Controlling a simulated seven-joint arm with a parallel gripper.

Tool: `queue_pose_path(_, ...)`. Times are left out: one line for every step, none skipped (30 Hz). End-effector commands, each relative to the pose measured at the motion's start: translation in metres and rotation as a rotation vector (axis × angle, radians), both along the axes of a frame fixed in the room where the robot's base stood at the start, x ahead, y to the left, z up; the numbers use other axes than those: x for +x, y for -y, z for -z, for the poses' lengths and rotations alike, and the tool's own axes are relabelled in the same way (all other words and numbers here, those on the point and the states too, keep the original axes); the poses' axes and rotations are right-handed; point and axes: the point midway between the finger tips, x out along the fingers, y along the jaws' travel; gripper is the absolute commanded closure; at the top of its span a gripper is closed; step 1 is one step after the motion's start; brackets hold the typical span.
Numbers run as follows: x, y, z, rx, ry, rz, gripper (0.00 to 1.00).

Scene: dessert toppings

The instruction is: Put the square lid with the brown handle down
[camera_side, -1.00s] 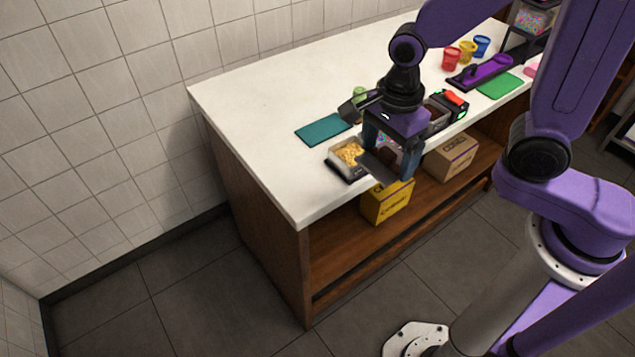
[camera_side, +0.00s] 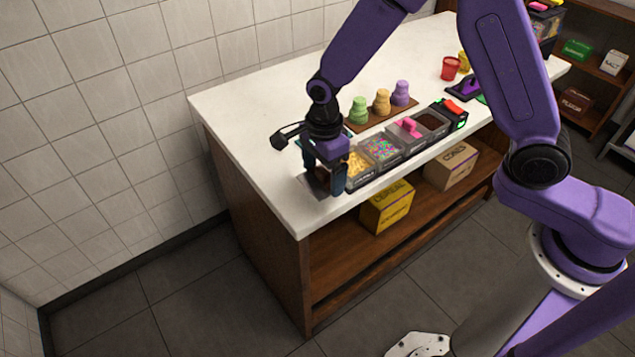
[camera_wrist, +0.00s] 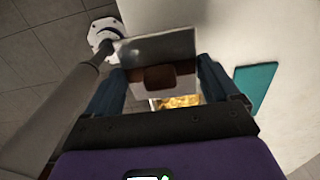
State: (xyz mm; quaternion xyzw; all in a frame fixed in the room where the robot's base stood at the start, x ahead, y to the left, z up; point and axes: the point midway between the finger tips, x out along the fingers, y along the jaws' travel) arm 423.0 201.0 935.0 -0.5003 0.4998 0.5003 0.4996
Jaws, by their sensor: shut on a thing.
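My gripper (camera_side: 325,186) is shut on the brown handle of the square lid (camera_side: 313,185), at the left front part of the white counter. In the wrist view the grey lid (camera_wrist: 160,47) and its brown handle (camera_wrist: 158,77) show between my fingers (camera_wrist: 160,90). The lid is at or just above the counter; I cannot tell if it touches. It is left of the container with yellow topping (camera_side: 358,167), which also shows in the wrist view (camera_wrist: 178,102). My fingers partly hide the lid in the side view.
A row of containers runs right, with colourful sprinkles (camera_side: 381,149), a pink scoop (camera_side: 409,127) and dark topping (camera_side: 432,121). Several coloured cups (camera_side: 382,102) stand on a brown board behind. A teal mat (camera_wrist: 255,86) lies near my gripper. The counter's left end (camera_side: 250,125) is clear.

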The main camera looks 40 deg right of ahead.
Motion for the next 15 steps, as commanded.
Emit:
queue_pose_path(0.003,-0.002,0.004,0.0,0.0,0.0,0.42)
queue_pose_path(0.004,-0.002,0.006,0.0,-0.001,0.0,0.42)
queue_pose_path(0.006,-0.003,0.008,0.0,-0.001,0.0,0.42)
queue_pose_path(0.007,-0.003,0.008,0.0,0.0,0.0,0.42)
queue_pose_path(0.007,-0.003,0.009,0.0,0.001,0.0,0.42)
queue_pose_path(0.008,-0.004,0.01,0.0,0.001,0.0,0.42)
queue_pose_path(0.009,-0.004,0.012,0.0,0.0,0.0,0.42)
queue_pose_path(0.01,-0.005,0.014,-0.001,-0.001,0.0,0.42)
queue_pose_path(0.013,-0.006,0.017,-0.001,-0.001,0.0,0.42)
queue_pose_path(0.012,-0.006,0.022,-0.001,-0.003,0.0,0.42)
queue_pose_path(0.012,-0.005,0.027,-0.002,-0.003,0.001,0.42)
queue_pose_path(0.012,-0.005,0.032,-0.002,-0.003,0.001,0.42)
queue_pose_path(0.012,-0.005,0.036,-0.002,-0.003,0.001,0.42)
queue_pose_path(0.012,-0.005,0.039,-0.001,-0.002,0.001,0.42)
queue_pose_path(0.012,-0.005,0.042,-0.001,-0.002,0.001,0.42)
